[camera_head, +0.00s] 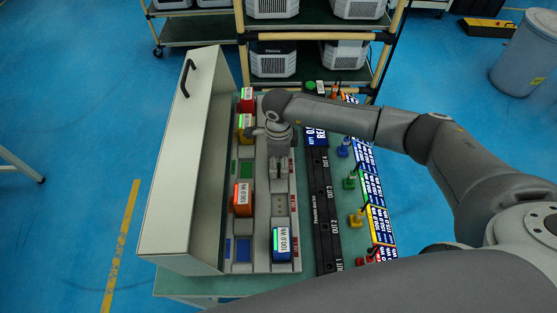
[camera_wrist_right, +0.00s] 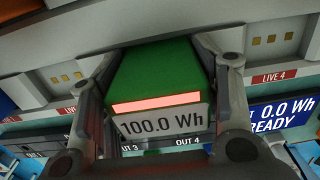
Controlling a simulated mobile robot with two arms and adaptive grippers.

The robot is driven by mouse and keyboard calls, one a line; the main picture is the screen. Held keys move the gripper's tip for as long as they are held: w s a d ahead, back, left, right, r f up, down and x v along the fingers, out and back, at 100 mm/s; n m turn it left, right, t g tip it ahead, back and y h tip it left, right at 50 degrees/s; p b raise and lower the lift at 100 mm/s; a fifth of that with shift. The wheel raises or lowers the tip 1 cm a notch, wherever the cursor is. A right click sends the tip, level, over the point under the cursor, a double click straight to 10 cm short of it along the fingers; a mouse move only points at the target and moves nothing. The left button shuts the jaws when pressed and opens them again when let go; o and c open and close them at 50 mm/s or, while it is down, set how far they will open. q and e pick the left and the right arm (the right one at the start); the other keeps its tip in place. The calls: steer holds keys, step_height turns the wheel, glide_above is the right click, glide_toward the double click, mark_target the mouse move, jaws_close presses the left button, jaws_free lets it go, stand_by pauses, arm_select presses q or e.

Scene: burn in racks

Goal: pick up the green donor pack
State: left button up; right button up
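The green donor pack (camera_wrist_right: 160,75) shows in the right wrist view with a pink-red bar and a "100.0 Wh" label. My right gripper (camera_wrist_right: 165,60) straddles it, one finger close along each side. I cannot tell whether the fingers press on it. In the head view, my right gripper (camera_head: 280,165) points down over the grey rack (camera_head: 262,215), and I cannot make out the green pack there. My left gripper is out of view.
Red (camera_head: 247,100), yellow (camera_head: 245,127), orange (camera_head: 242,198) and blue (camera_head: 282,243) packs stand in the rack. A tall pale panel with a handle (camera_head: 185,150) rises along its left. A black strip (camera_head: 322,210) with "OUT" labels and coloured connectors lie right.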

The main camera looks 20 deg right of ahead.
steer(key=c, duration=0.8)
steer(key=shift+w+r, duration=0.1)
steer(key=shift+r, duration=0.1)
steer(key=shift+c, duration=0.2)
steer(key=shift+r+b, duration=0.55)
steer(key=s+a+r+b, duration=0.5)
steer(key=s+a+r, duration=0.5)
steer(key=r, duration=0.2)
steer(key=s+d+n, duration=0.4)
steer(key=d+n, duration=1)
steer(key=n, duration=0.7)
steer(key=shift+r, duration=0.15)
